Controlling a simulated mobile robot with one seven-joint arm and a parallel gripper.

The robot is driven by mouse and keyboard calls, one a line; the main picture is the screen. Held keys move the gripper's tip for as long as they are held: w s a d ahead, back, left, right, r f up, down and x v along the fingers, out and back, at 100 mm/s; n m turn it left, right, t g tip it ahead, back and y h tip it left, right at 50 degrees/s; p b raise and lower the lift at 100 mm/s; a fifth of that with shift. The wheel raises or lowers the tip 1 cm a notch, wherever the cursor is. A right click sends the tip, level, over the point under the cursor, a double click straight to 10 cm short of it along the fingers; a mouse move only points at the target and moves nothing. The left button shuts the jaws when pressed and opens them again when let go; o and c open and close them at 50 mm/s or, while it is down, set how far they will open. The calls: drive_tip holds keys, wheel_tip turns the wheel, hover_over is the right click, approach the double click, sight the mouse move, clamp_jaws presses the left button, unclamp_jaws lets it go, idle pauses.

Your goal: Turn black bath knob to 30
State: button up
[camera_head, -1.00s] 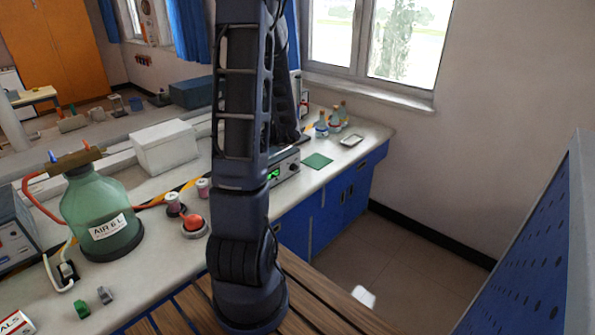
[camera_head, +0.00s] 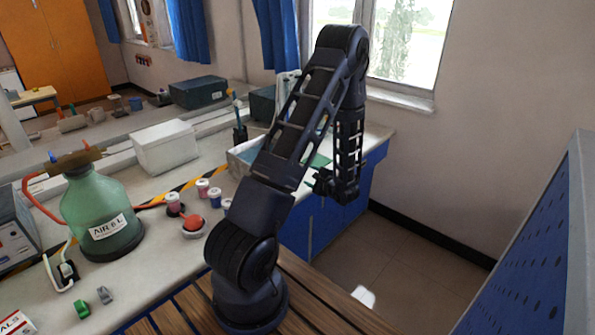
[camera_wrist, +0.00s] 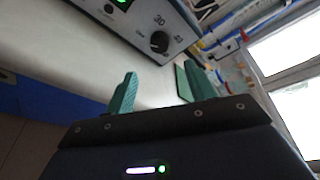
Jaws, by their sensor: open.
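The black bath knob (camera_wrist: 159,42) shows in the wrist view on the grey front panel (camera_wrist: 172,20) of the bath. The printed 30 is just above it. The knob's pointer direction is too small to tell. Part of a green display (camera_wrist: 121,3) shows at the top edge. My gripper (camera_wrist: 161,90) is open and empty, its two teal fingers apart; the knob lies beyond them, not touched. In the head view the bath (camera_head: 240,160) stands on the bench, its front hidden behind my arm.
A green bottle (camera_head: 100,215) stands at the left of the bench. A white box (camera_head: 165,147), small jars (camera_head: 203,188) and a red-topped item (camera_head: 193,223) stand near the bath. Floor at the right is open.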

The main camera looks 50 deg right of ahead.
drive_tip(key=x, duration=1)
drive_tip(key=shift+w, duration=0.3)
drive_tip(key=c, duration=1)
